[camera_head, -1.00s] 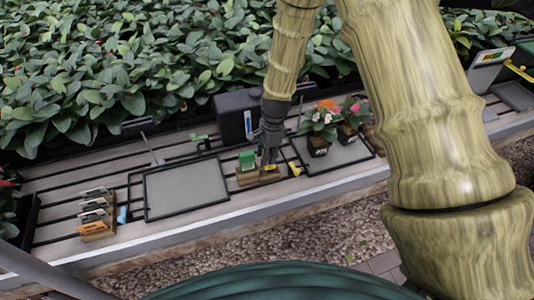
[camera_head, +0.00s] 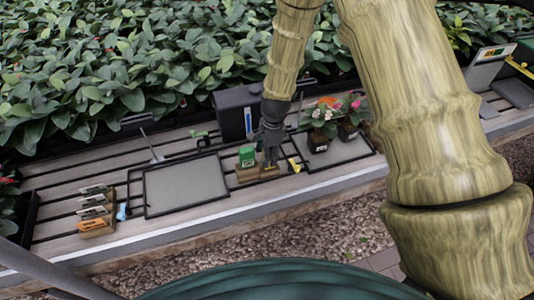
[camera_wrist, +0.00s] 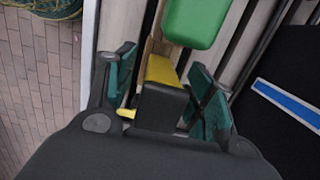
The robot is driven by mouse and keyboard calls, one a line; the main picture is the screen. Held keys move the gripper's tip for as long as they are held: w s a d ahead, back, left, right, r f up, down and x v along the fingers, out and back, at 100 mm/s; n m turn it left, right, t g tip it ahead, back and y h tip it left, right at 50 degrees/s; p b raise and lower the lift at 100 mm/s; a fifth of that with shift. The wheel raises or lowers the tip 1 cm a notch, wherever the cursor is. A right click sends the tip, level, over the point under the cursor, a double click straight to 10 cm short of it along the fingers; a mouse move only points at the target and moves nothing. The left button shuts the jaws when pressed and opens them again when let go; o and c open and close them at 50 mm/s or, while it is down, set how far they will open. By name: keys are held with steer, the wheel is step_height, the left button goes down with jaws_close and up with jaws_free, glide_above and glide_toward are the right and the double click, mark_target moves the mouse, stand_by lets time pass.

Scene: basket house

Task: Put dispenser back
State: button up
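A small black and yellow dispenser (camera_wrist: 160,100) is between my gripper's fingers in the wrist view. My gripper (camera_wrist: 165,85) has its green-padded fingers spread on either side of it, and firm contact does not show. In the head view my gripper (camera_head: 270,158) points down at the right part of a small wooden holder (camera_head: 247,175). A green container (camera_head: 247,157) stands in the holder's left part; it also shows in the wrist view (camera_wrist: 195,18). The dispenser's lower part is hidden in the wrist view, and the fingers mostly cover it in the head view.
A black box (camera_head: 232,108) stands behind my gripper. Potted flowers (camera_head: 318,143) stand on a black-framed tray to the right. A grey tray (camera_head: 186,186) lies to the left, and a wooden rack with cards (camera_head: 97,226) is farther left. A small yellow item (camera_head: 294,165) lies near the holder.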

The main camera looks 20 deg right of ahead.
steer(key=shift+r, duration=0.1)
steer(key=r, duration=0.4)
steer(key=d+r, duration=0.1)
steer(key=r, duration=0.6)
steer(key=shift+d+r, duration=0.3)
steer(key=shift+r, duration=0.05)
